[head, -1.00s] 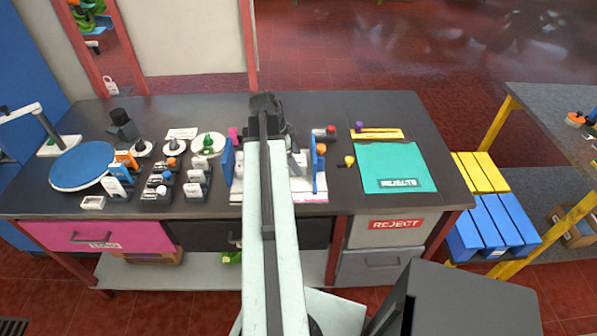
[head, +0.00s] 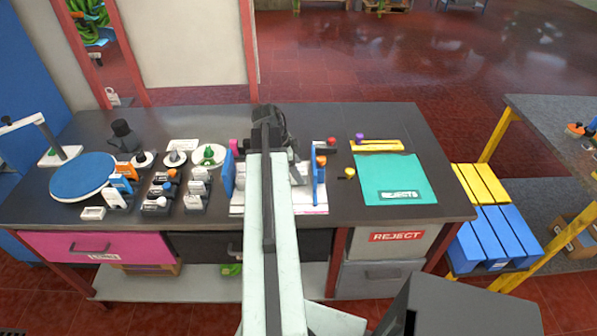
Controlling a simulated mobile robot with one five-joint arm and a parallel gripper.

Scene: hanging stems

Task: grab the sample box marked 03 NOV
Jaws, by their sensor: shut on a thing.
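Small labelled boxes stand in rows on the left half of the dark bench, among them an orange-topped one (head: 121,184), a dark and white one (head: 157,203) and a grey-white one (head: 197,188). Their print is too small to read, so I cannot tell which is marked 03 NOV. A white rack with blue end plates (head: 319,186) stands mid-bench. My gripper (head: 268,122) is a dark shape over the rack's middle and back. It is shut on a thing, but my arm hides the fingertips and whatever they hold.
A round blue disc (head: 83,177) lies at left. A teal REJECTS mat (head: 393,174) and a yellow tray (head: 377,146) lie at right. A pink drawer (head: 60,246) and a REJECT drawer (head: 392,250) are below. The bench's back right is fairly clear.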

